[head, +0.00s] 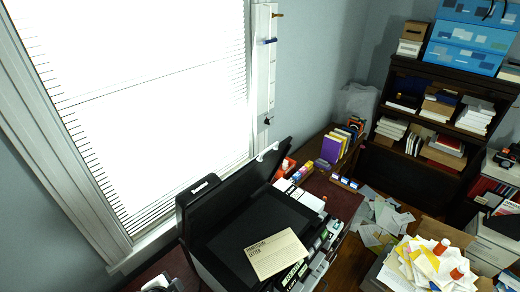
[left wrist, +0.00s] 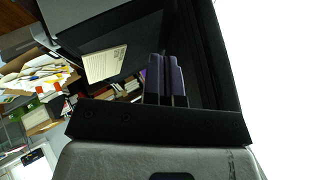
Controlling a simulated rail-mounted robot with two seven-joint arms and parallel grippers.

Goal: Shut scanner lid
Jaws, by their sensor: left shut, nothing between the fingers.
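The scanner lid (head: 235,180) is black and stands open, tilted up on the window side of the printer. The dark scanner bed (head: 240,235) lies exposed below it. A cream printed sheet (head: 278,254) lies on the front part of the bed, and it also shows in the left wrist view (left wrist: 106,63). In the left wrist view my left gripper (left wrist: 166,62) is shut and empty, with the dark lid (left wrist: 215,55) to its right. I cannot tell whether the fingers touch the lid. My right gripper is not in view.
The bright window (head: 150,90) is close behind the lid. Small bottles and a purple book (head: 331,148) stand on the desk beyond the printer. Loose papers (head: 382,215) lie on the floor, and a heaped paper pile (head: 432,265) is at the right. Shelves (head: 400,90) stand at the back.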

